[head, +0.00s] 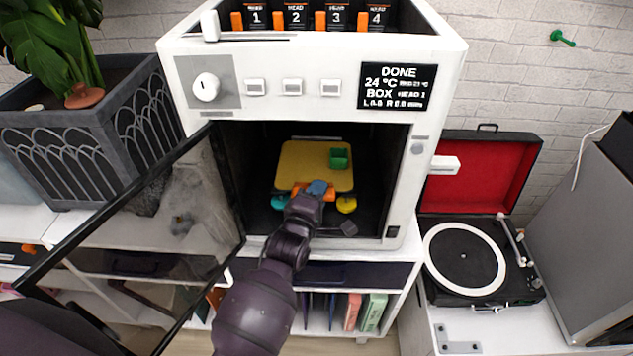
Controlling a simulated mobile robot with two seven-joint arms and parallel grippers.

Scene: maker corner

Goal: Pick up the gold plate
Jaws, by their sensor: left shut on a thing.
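The gold plate (303,160) is inside the open chamber of the white printer (440,60). A small green box (339,158) sits on the plate's right part. My left gripper (318,188) reaches into the chamber from the front and is shut at the plate's front edge, by an orange piece there. The fingertips are small and partly hidden by the wrist. The chamber floor under the plate is mostly hidden. My right gripper is out of view.
The printer's glass door (140,220) is swung open to the left, close beside my arm. Teal (280,201) and yellow (346,204) round pieces show at the plate's front. A turntable (465,258) stands right; a planter (85,140) stands left.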

